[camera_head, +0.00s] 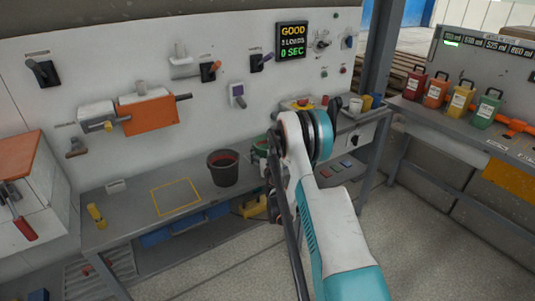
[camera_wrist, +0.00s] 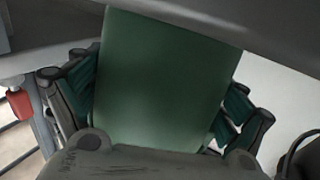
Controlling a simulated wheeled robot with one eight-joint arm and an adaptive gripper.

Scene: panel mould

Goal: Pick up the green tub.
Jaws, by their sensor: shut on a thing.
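The green tub (camera_wrist: 160,75) fills the middle of the wrist view, its far end cut off by a grey surface across the top. My gripper (camera_wrist: 158,105) has its dark fingers with green pads on the tub's left and right sides and is shut on it. In the head view a green part of the tub (camera_head: 261,146) shows just left of my arm, above the grey bench. My arm hides most of the tub and the gripper there. I cannot tell whether the tub touches the bench.
A dark bucket with red contents (camera_head: 223,168) stands on the bench (camera_head: 135,215) left of my arm. A yellow outlined square (camera_head: 176,197) on the bench is empty. Several coloured cans (camera_head: 461,101) stand on the right bench. A wall panel with levers rises behind.

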